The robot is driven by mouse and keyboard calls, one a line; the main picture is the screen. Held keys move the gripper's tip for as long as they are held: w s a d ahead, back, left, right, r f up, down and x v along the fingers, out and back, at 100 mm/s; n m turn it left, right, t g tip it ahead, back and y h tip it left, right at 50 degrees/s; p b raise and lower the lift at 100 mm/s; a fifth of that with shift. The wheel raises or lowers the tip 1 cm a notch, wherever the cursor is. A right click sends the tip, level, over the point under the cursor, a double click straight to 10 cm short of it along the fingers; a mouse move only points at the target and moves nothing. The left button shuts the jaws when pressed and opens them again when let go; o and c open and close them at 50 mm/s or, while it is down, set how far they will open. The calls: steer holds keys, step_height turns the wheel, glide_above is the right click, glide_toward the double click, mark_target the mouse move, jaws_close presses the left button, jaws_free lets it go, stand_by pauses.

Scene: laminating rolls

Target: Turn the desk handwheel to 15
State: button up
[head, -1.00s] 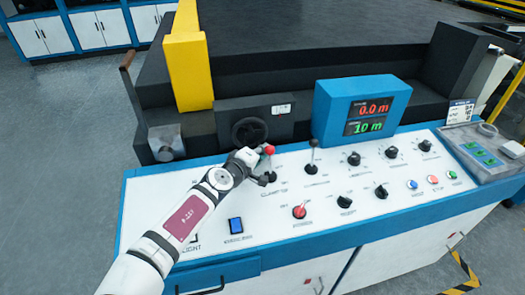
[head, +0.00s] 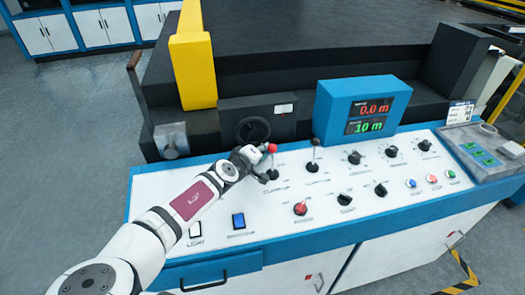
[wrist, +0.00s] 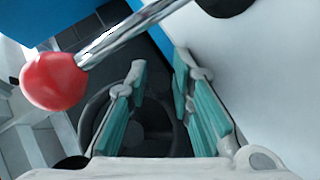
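The dark handwheel (head: 252,130) is on a black panel at the back edge of the desk, left of the display. In the wrist view, part of a dark round rim (wrist: 88,112), which looks like the handwheel, shows behind and between my fingers. My gripper (head: 268,164) is in front of the handwheel, low over the desk. In the wrist view my gripper (wrist: 160,68) is open, with teal pads apart and nothing between them. The display (head: 369,115) reads 0.0 m in red and 10 m in green.
A lever with a red knob (head: 272,148) stands close to my gripper; the knob (wrist: 55,80) and its metal rod cross the upper left of the wrist view. A second lever (head: 314,155) stands to the right. Several knobs and buttons cover the desk's right side.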

mark_target(262, 125)
steer(key=shift+r, duration=0.1)
step_height(262, 125, up, 10)
steer(key=shift+w+r, duration=0.1)
stand_by(0.5)
